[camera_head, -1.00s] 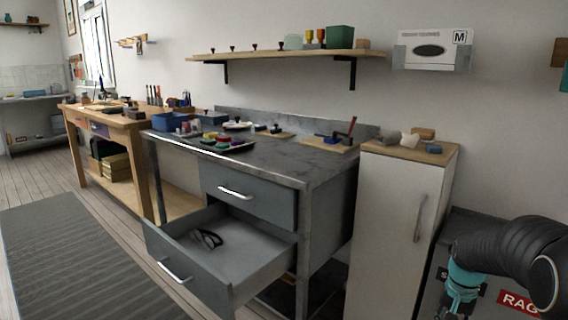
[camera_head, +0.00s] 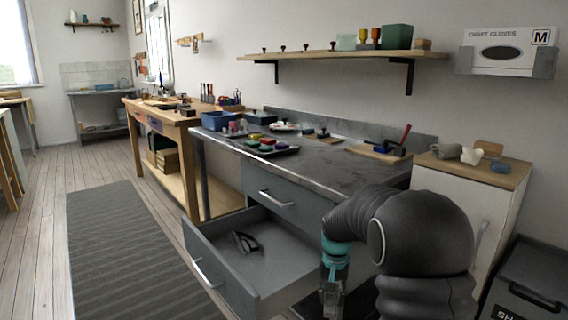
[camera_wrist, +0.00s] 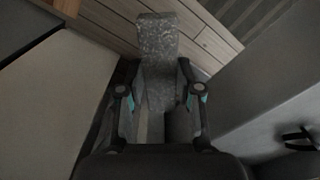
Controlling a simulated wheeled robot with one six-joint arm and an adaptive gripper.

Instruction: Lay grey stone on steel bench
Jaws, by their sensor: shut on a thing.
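My gripper (camera_head: 334,282) hangs low in front of the steel bench, beside its open lower drawer, in the head view. In the wrist view my gripper (camera_wrist: 158,92) is shut on the grey stone (camera_wrist: 157,45), a speckled block that sticks out past the fingers. In the head view the stone cannot be made out clearly. The steel bench (camera_head: 345,176) has a dark grey metal top, higher than my gripper. Its front right part is bare.
The lower drawer (camera_head: 205,267) stands open with dark goggles (camera_head: 244,242) inside. A paint tray (camera_head: 266,149) and a board with a red-handled tool (camera_head: 378,152) occupy the bench top. A white cabinet (camera_head: 450,203) stands to the right. A shelf (camera_head: 340,54) hangs above.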

